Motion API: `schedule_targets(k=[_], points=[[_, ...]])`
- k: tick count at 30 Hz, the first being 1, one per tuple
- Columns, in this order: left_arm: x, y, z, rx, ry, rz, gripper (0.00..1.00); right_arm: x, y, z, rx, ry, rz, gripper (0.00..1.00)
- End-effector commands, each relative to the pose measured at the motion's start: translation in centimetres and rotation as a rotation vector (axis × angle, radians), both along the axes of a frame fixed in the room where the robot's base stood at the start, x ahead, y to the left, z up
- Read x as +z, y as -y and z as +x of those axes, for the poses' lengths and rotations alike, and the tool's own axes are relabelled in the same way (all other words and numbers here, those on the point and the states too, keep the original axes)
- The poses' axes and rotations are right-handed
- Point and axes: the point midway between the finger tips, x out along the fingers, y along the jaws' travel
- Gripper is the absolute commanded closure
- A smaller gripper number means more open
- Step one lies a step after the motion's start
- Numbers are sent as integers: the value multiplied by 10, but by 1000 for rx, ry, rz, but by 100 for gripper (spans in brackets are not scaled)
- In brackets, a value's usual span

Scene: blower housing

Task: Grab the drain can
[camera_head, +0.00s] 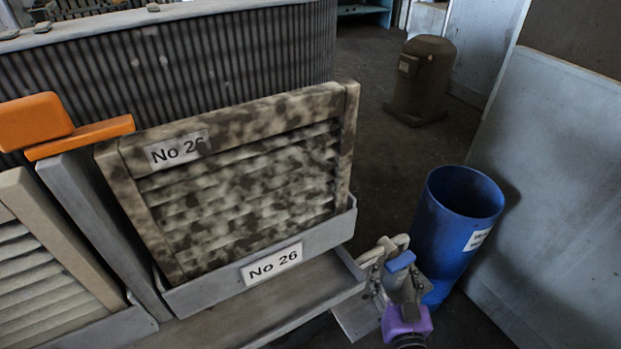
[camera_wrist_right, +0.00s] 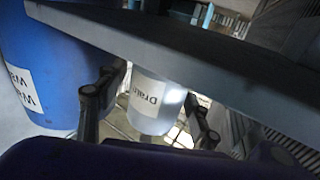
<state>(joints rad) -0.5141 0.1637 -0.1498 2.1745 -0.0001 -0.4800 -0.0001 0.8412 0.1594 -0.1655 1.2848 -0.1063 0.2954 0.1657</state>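The drain can (camera_wrist_right: 150,103) is a whitish, translucent container with a "Drain" label, seen in the right wrist view below a grey ledge. My left gripper is in neither view.
The grey ledge (camera_wrist_right: 200,70) crosses above the can. A mottled filter panel (camera_head: 235,180) marked "No 26" sits in a grey holder. A brown tank (camera_head: 421,78) stands behind.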

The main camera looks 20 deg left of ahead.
Motion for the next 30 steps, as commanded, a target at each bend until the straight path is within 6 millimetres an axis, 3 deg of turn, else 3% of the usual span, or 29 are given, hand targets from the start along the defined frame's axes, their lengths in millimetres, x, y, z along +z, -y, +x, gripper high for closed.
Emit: schedule_targets(k=[1,10,20,29,30], points=[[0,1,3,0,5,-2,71,0,0,0,0,0,0,49],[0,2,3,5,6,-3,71,0,0,0,0,1,0,86],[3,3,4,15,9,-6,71,4,0,0,0,1,0,86],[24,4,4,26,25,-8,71,42,0,0,1,5,0,86],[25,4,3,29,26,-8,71,38,3,-7,0,-1,-2,86]])
